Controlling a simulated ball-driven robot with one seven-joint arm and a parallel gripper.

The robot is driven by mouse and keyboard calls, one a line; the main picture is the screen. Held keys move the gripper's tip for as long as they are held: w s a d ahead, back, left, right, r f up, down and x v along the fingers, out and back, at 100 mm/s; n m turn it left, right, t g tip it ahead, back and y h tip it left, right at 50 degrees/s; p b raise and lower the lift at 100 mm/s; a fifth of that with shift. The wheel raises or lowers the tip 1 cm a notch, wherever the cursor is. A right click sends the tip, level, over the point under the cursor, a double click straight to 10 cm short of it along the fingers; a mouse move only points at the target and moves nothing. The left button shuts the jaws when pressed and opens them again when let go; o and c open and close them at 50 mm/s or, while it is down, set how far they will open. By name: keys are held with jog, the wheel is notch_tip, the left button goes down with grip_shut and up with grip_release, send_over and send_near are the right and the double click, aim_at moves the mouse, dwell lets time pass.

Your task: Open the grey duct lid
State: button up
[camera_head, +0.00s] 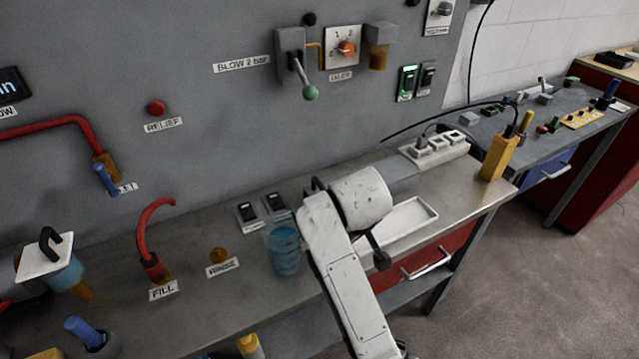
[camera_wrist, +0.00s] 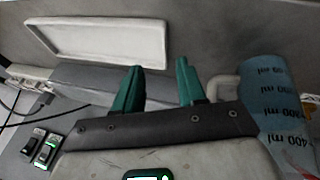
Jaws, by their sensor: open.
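The grey duct lid looks to be the long grey block (camera_wrist: 85,80) between the white tray and my gripper in the wrist view. In the head view, part of a grey block (camera_head: 404,180) shows behind my white wrist; the rest is hidden. My gripper (camera_wrist: 160,65) has two green fingers, apart and with nothing between them. They overlap the grey block in the wrist view; I cannot tell whether they touch it. A pale loop like a handle (camera_wrist: 222,88) shows just right of the fingers. The fingers are hidden in the head view.
A blue beaker (camera_head: 285,250) stands left of my arm; it also shows close beside my gripper in the wrist view (camera_wrist: 270,100). A white tray (camera_head: 408,222) lies near the bench front. A power strip (camera_head: 436,148) and yellow holder (camera_head: 498,157) stand right. Two switches (camera_head: 276,203) are behind.

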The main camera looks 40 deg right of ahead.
jog(key=w+d+r+b, duration=0.1)
jog(key=w+r+b, duration=0.1)
jog(key=w+r, duration=0.45)
jog(key=m+b, duration=0.1)
send_near(319, 183)
jog(key=shift+t+y, duration=0.3)
jog(key=shift+t, duration=0.1)
jog(key=b+x, duration=0.1)
jog(key=x, duration=0.1)
jog(key=b+x, duration=0.1)
jog(key=x, duration=0.2)
jog(key=b+x, duration=0.1)
jog(key=x, duration=0.2)
jog(key=shift+s+d, duration=0.3)
jog(key=shift+c, duration=0.4)
grip_shut()
